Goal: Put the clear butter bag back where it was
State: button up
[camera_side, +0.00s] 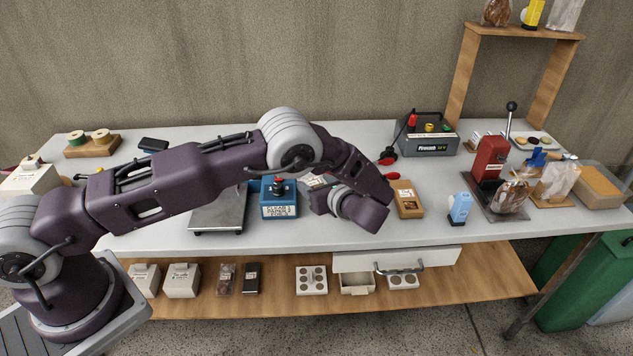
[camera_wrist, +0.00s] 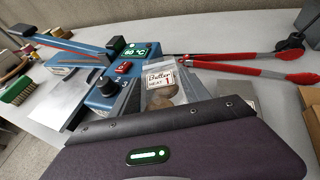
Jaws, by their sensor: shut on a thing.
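The clear butter bag (camera_wrist: 160,92) has a white label reading "Butter HEAT 1" and pale round pieces inside. My gripper (camera_wrist: 172,88) is shut on it, with a grey finger at either side in the wrist view. In the side view my gripper (camera_side: 318,200) is low over the middle of the table, just right of the blue sealer (camera_side: 279,203). There the bag (camera_side: 314,181) shows only as a small pale patch, mostly hidden by my wrist. I cannot tell whether the bag touches the table.
Red-handled tongs (camera_wrist: 262,70) lie beyond the bag. A metal plate (camera_side: 218,214) sits left of the sealer. A small brown box (camera_side: 407,200), a blue-and-white device (camera_side: 459,208) and a red press (camera_side: 490,158) stand to the right. A white drawer (camera_side: 396,262) is below the table's front edge.

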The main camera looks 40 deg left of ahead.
jog(key=o, duration=0.9)
jog(key=shift+f, duration=0.1)
jog(key=shift+a, duration=0.1)
jog(key=r+v, duration=0.1)
jog(key=v, duration=1.2)
jog(key=s+a+r+n+g+h, duration=0.2)
jog(key=s+a+r+n+h, duration=0.25)
jog(key=r, duration=0.45)
jog(key=s+a+r+n+g+h, duration=0.2)
jog(key=s+a+r+n, duration=0.2)
jog(key=s+r+n, duration=0.4)
jog(key=s+r+n+t+h, duration=0.1)
jog(key=s+n+h, duration=0.1)
jog(key=s, duration=0.4)
jog(key=s+d+r+n+t+h, duration=0.1)
jog(key=s+r+n+h, duration=0.1)
jog(key=s+n, duration=0.2)
jog(key=s+d+r+n+t+h, duration=0.1)
jog(key=s+n, duration=0.3)
jog(key=s, duration=0.5)
jog(key=shift+s+d+r+t+h, duration=0.1)
jog(key=shift+s+r+t+h, duration=0.25)
jog(key=shift+r+t+h, duration=0.2)
